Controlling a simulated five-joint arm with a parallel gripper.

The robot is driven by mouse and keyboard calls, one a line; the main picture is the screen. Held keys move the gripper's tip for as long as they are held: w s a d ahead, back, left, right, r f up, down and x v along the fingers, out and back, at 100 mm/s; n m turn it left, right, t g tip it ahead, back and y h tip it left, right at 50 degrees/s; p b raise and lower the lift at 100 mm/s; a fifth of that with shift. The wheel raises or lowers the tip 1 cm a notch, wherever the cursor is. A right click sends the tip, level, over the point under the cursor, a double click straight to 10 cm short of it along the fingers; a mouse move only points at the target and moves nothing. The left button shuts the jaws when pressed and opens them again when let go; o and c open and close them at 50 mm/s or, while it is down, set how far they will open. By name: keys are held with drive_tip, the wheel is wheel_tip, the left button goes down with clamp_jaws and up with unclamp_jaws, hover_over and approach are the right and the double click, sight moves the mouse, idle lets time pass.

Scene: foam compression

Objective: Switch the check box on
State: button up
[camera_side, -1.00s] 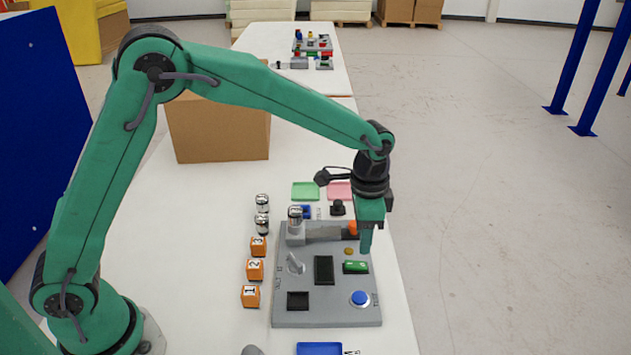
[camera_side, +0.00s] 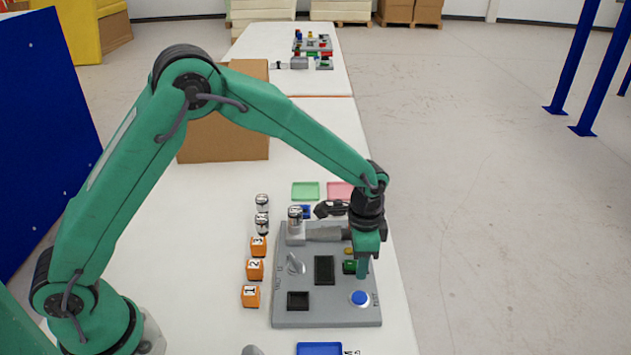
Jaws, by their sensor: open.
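A grey control panel (camera_side: 330,315) lies on the white table. It carries a round blue button (camera_side: 360,298), a black square part (camera_side: 298,300), a black upright rectangle (camera_side: 324,269), a silver lever (camera_side: 295,264) and a green part (camera_side: 349,267). I cannot tell which of these is the check box, and the panel's lettering is too small to read. My gripper (camera_side: 362,273) is open and points down over the panel's right side, above the blue button in the picture. Its finger hides part of the green part. I cannot tell whether it touches anything.
Several orange numbered cubes (camera_side: 251,296) and metal cylinders (camera_side: 262,222) stand left of the panel. Green (camera_side: 305,191) and pink (camera_side: 340,190) trays lie behind it. A blue tray (camera_side: 319,349) is in front. A cardboard box (camera_side: 225,145) stands farther back.

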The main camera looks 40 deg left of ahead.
sight(350, 265)
clamp_jaws()
drive_tip(key=shift+s+t, duration=0.1)
drive_tip(key=shift+t, duration=0.2)
drive_tip(key=shift+s+a+t+h, duration=0.1)
drive_tip(key=shift+a+t+h, duration=0.25)
drive_tip(key=shift+t, duration=0.35)
unclamp_jaws()
drive_tip(key=shift+d, duration=0.1)
drive_tip(key=shift+r, duration=0.15)
drive_tip(key=shift+s+a+r, duration=0.1)
drive_tip(key=shift+s+r, duration=0.15)
drive_tip(key=shift+r, duration=1)
drive_tip(key=shift+s+a+r, duration=0.1)
drive_tip(key=shift+s+r, duration=0.1)
drive_tip(key=shift+r, duration=1.05)
drive_tip(key=shift+s+a+r, duration=0.1)
drive_tip(key=shift+s+r, duration=0.15)
drive_tip(key=shift+r, duration=1)
